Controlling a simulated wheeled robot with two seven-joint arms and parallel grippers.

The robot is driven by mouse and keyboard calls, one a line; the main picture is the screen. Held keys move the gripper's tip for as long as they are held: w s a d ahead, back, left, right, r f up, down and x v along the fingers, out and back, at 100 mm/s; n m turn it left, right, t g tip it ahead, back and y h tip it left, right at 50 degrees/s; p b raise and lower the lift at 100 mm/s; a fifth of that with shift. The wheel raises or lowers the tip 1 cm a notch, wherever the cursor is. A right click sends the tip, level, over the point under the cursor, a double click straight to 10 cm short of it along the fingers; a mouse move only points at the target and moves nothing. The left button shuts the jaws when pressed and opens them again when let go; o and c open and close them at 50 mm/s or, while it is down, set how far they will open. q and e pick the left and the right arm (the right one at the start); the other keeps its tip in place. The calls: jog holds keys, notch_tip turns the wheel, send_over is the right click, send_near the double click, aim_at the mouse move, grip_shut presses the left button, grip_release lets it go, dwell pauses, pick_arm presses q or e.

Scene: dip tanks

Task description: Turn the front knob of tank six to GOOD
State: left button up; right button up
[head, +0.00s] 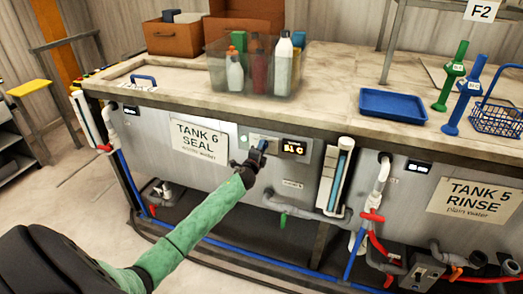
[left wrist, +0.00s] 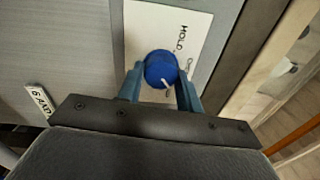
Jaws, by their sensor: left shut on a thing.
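Tank six (head: 150,140) is the grey front panel under the counter, with a sign (head: 200,140) reading TANK 6 SEAL. My left gripper (head: 260,149) reaches its control panel and mostly hides the knob there in the head view. In the left wrist view the round blue knob (left wrist: 161,68) sits on a white label plate (left wrist: 150,28), between the two fingers of my left gripper (left wrist: 162,82), which is shut on it. The knob's white mark points toward the lower right of that picture. HOLD is readable on the plate; another word is partly hidden. My right gripper is out of view.
A clear bin of bottles (head: 222,78), a blue tray (head: 394,104) and a blue basket (head: 496,118) stand on the counter (head: 340,75).

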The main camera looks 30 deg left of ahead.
pick_arm(q)
jog(key=shift+f+m, duration=0.1)
jog(key=shift+m, duration=0.9)
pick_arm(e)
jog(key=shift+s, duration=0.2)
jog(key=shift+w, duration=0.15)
pick_arm(q)
jog(key=o, duration=0.8)
jog(key=shift+c, duration=0.2)
jog(key=shift+o, duration=1.1)
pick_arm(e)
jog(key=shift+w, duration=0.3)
pick_arm(q)
jog(key=b+v, duration=0.2)
jog(key=v, duration=0.5)
jog(key=shift+s, duration=0.4)
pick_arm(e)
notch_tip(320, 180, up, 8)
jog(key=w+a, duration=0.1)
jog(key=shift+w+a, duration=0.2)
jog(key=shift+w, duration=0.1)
